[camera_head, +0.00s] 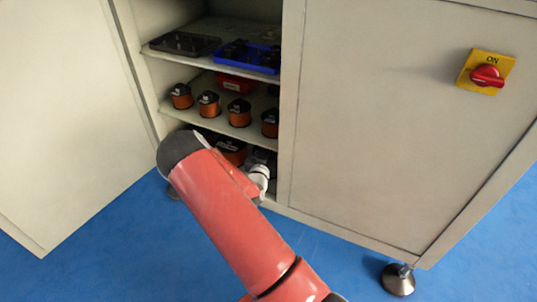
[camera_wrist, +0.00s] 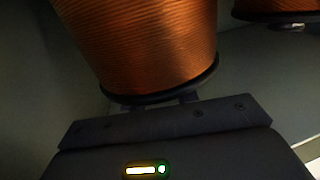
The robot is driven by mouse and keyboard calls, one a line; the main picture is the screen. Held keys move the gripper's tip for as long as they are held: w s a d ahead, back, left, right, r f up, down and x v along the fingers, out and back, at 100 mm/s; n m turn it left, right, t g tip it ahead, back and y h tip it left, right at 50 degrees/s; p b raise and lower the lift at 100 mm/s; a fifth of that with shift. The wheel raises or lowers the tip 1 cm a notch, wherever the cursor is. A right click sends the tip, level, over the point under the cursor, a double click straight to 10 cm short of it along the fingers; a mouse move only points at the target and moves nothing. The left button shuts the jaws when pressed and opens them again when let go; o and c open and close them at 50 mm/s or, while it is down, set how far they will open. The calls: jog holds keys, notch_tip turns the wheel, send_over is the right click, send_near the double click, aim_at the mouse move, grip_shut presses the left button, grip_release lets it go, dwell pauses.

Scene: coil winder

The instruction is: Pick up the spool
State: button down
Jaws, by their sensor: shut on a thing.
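A copper-wound spool (camera_wrist: 140,45) with a black flange fills the upper middle of the wrist view. It stands directly in front of my gripper (camera_wrist: 155,105), whose dark body runs along the bottom. My gripper is shut on this spool near its flange; the fingers are mostly hidden behind the gripper body and the spool. In the head view my red arm reaches into the lower part of the open cabinet and hides the gripper. Part of a copper spool (camera_head: 232,148) shows beside the arm on the lower level; I cannot tell whether it is the held one.
A second spool (camera_wrist: 280,8) is at the upper right of the wrist view. Several smaller spools stand on the middle shelf (camera_head: 205,124). The closed right door (camera_head: 390,130) borders the opening.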

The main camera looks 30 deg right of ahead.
jog(key=shift+r, duration=0.7)
jog(key=shift+a+r, duration=0.15)
jog(key=shift+r, duration=0.05)
jog(key=s+a, duration=0.3)
jog(key=a, duration=0.5)
jog(key=s+a, duration=0.4)
jog(key=a, duration=0.4)
jog(key=shift+s, duration=0.25)
